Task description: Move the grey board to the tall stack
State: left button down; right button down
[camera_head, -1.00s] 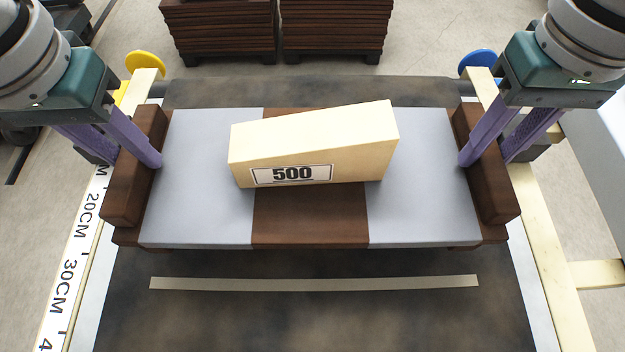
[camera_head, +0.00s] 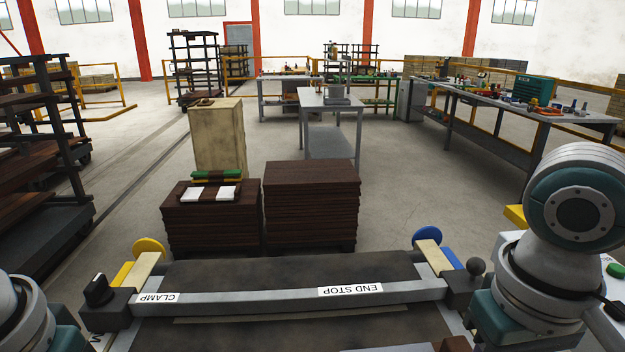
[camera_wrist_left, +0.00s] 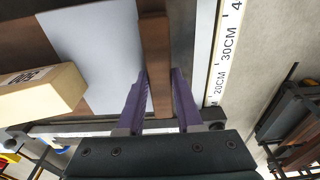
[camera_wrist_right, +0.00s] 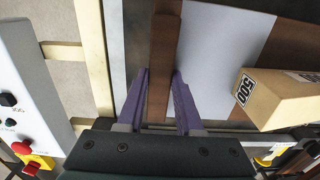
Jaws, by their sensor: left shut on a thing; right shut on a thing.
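The grey board (camera_wrist_left: 98,45) lies on the press bed, with pale grey panels, a brown middle and a brown grip block (camera_wrist_left: 155,28) at each end. A cream block labelled 500 (camera_wrist_left: 35,92) rests on it. My left gripper (camera_wrist_left: 158,75) is shut on the left grip block. My right gripper (camera_wrist_right: 160,75) is shut on the right grip block (camera_wrist_right: 166,25). In the head view only a sliver of the board (camera_head: 400,348) shows at the bottom edge. Beyond the press stand two dark stacks; the right one (camera_head: 310,215) is taller than the left one (camera_head: 210,228).
A grey bar marked CLAMP and END STOP (camera_head: 250,303) crosses the press between board and stacks. The left stack bears white and green pieces (camera_head: 212,185). A tall pale block (camera_head: 217,140) stands behind it. A rack (camera_head: 50,150) stands left; workbenches (camera_head: 520,105) are farther back.

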aim_at(311, 170)
jog(key=i+z, duration=0.15)
jog(key=i, duration=5.05)
jog(key=i+l+u, duration=0.15)
jog(key=i, duration=0.4)
